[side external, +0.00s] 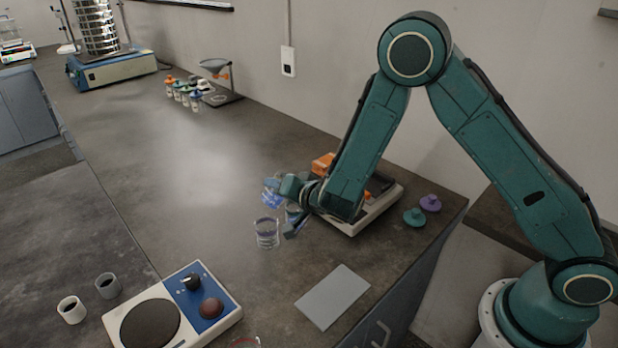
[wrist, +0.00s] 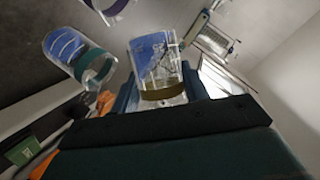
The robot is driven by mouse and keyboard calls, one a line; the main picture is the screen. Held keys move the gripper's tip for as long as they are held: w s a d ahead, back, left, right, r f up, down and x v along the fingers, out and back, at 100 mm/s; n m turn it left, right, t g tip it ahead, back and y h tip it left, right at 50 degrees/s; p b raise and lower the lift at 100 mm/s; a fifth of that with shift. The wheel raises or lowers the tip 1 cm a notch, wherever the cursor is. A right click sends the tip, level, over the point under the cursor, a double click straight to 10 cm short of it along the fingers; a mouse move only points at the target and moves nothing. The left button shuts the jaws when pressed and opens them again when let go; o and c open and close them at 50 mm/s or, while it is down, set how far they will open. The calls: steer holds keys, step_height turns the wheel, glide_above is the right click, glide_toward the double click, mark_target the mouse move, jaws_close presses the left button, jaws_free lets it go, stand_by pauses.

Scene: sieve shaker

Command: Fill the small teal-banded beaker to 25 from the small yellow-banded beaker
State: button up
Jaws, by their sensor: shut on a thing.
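The small yellow-banded beaker (wrist: 163,93) is between the fingers of my gripper (wrist: 160,100) in the wrist view, with blue showing in it above the band. In the side view a clear beaker with blue in it (side external: 271,195) is at the tip of my gripper (side external: 290,189), above the bench and seemingly tilted. The small teal-banded beaker (wrist: 96,66) is to the left of the held beaker in the wrist view, apart from it, and also shows blue. In the side view a beaker (side external: 293,213) stands partly hidden by my gripper. I cannot read any level.
A purple-banded beaker (side external: 267,233) stands close in front of my gripper. A light device with orange parts (side external: 375,212) is behind my forearm, with teal (side external: 414,217) and purple (side external: 430,203) lids beside it. A grey mat (side external: 332,297) lies in front. The bench's left middle is clear.

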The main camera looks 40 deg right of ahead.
steer(key=shift+d+f, duration=0.1)
stand_by(0.5)
steer(key=shift+d+r+m+y, duration=0.1)
steer(key=shift+r+m+y, duration=0.2)
steer(key=shift+m+y, duration=0.35)
stand_by(1.8)
steer(key=shift+d+f+m+t, duration=0.1)
steer(key=shift+f+m+t, duration=0.45)
steer(key=shift+m, duration=0.2)
stand_by(1.8)
steer(key=shift+s+y, duration=0.1)
steer(key=shift+y, duration=0.15)
stand_by(0.5)
steer(key=shift+a+r+n+g, duration=0.2)
steer(key=shift+r+n+g, duration=0.05)
steer(key=shift+r+n, duration=0.25)
steer(key=shift+a+n+h, duration=0.1)
steer(key=shift+n+h, duration=0.2)
steer(key=shift+h, duration=0.2)
steer(key=shift+f+n+g+h, duration=0.2)
steer(key=shift+n+g+h, duration=0.1)
steer(key=shift+n+h, duration=0.15)
steer(key=shift+r+n, duration=0.2)
steer(key=shift+n, duration=0.05)
